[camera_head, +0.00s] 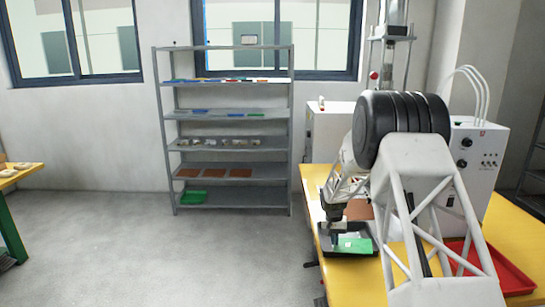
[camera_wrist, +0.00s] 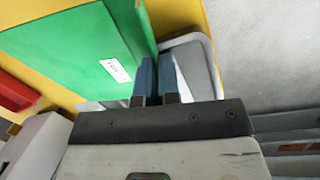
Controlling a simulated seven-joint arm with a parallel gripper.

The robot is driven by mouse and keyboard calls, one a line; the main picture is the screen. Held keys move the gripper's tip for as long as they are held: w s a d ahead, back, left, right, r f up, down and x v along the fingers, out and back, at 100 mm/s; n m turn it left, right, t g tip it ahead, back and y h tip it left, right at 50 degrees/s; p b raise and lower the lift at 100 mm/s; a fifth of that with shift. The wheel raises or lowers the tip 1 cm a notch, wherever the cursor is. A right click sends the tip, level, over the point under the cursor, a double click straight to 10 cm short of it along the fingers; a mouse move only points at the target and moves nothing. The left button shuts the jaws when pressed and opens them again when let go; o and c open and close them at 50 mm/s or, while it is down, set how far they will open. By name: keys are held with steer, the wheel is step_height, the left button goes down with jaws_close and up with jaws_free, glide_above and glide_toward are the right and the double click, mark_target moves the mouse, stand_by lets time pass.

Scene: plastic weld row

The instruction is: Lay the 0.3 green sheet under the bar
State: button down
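A green sheet (camera_wrist: 72,45) with a small white label fills the upper left of the wrist view. Its print is too small to read surely. In the head view the green sheet (camera_head: 355,243) lies over a dark grey tray (camera_head: 328,245) on the yellow table. In the head view my gripper (camera_head: 337,238) is low over the tray, just left of the sheet. I cannot make out the bar, my arm covers much of the table.
A white machine (camera_head: 475,160) with knobs stands behind my arm. A red tray (camera_head: 510,277) is at the table's right. A brown sheet (camera_head: 358,209) lies behind the dark tray. A grey shelf (camera_head: 229,145) with sheets and small parts stands at the wall.

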steer(key=shift+s+d, duration=0.1)
stand_by(0.7)
steer(key=shift+n+t, duration=0.9)
steer(key=s+d, duration=0.3)
steer(key=s, duration=0.1)
steer(key=s+d, duration=0.3)
steer(key=s, duration=0.2)
steer(key=s+d, duration=0.3)
steer(key=s, duration=0.2)
steer(key=shift+d+f, duration=0.1)
steer(key=shift+f, duration=0.3)
steer(key=s+d+t, duration=0.1)
steer(key=s+d, duration=0.2)
steer(key=s, duration=0.5)
steer(key=s+d+f+n+y, duration=0.1)
steer(key=s+d, duration=0.2)
steer(key=s, duration=0.6)
steer(key=shift+n+t, duration=0.3)
steer(key=shift+t, duration=0.1)
steer(key=shift+w, duration=0.1)
steer(key=w+d, duration=0.1)
steer(key=w, duration=0.4)
steer(key=w+d+f, duration=0.1)
steer(key=w+d, duration=0.1)
steer(key=w, duration=0.3)
steer(key=w+d, duration=0.2)
steer(key=w, duration=0.2)
steer(key=shift+w+d+f, duration=0.25)
steer(key=shift+w, duration=0.15)
steer(key=shift+f, duration=1.8)
